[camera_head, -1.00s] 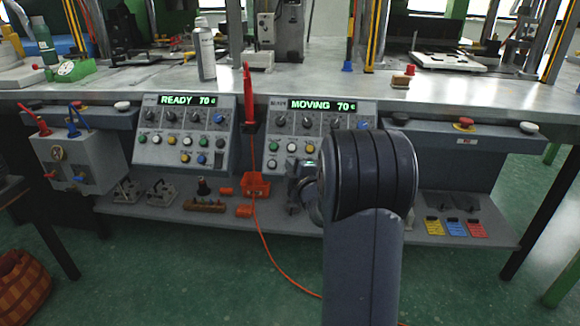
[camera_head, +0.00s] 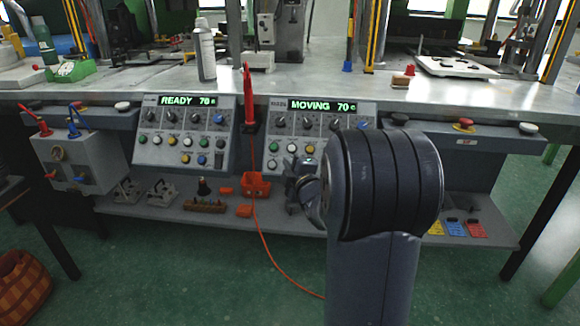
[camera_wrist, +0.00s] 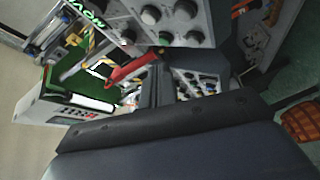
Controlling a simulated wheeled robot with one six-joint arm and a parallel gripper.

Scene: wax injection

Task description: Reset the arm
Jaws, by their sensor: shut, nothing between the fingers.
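My arm (camera_head: 380,190) rises in the front right of the head view, its thick dark joint hiding part of the right control panel and the shelf. My gripper (camera_head: 297,172) shows only in part beside that joint, in front of the right panel's lower left. In the wrist view, my gripper's dark fingers (camera_wrist: 160,86) are together and hold nothing. That view is tilted, with panel knobs above the fingers and a red probe (camera_wrist: 130,70) to their left.
The left panel (camera_head: 185,135) reads READY 70 and the right panel (camera_head: 285,122) reads MOVING 70. The metal table (camera_head: 290,82) carries a spray can (camera_head: 205,55). An orange cable (camera_head: 268,245) hangs to the green floor. A low shelf (camera_head: 160,212) holds small parts.

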